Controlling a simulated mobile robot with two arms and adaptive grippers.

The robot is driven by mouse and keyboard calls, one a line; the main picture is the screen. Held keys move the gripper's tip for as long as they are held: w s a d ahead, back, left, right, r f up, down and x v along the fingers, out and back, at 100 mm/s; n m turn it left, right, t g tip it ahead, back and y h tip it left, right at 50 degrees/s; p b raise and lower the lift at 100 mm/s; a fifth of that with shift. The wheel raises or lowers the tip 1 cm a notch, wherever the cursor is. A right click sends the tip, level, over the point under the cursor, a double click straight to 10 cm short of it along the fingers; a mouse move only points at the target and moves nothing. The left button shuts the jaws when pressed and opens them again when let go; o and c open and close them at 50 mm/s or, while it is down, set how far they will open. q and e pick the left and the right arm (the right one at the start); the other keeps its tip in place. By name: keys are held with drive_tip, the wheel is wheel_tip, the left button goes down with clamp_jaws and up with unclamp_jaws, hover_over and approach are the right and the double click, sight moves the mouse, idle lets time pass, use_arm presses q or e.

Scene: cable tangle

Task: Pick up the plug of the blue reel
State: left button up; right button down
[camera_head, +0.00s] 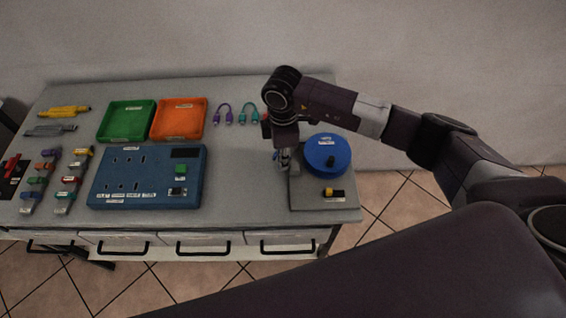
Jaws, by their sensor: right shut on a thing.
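The blue reel (328,154) sits on a grey base plate (309,192) at the right end of the table. My right gripper (284,163) points down at the left edge of that plate, just left of the reel. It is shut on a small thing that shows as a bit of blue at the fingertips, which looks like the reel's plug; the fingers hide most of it. I cannot tell whether it is clear of the surface. My left gripper is not in view.
A yellow and black part (334,193) is on the plate in front of the reel. A blue panel with sockets (148,177), a green tray (126,121) and an orange tray (179,119) are to the left. Purple (223,113) and teal (249,113) cables lie behind. Several connectors line the left side.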

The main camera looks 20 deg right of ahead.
wheel_tip(320, 180, up, 18)
drive_tip(key=b, duration=0.3)
drive_tip(key=c, duration=2.5)
unclamp_jaws()
clamp_jaws()
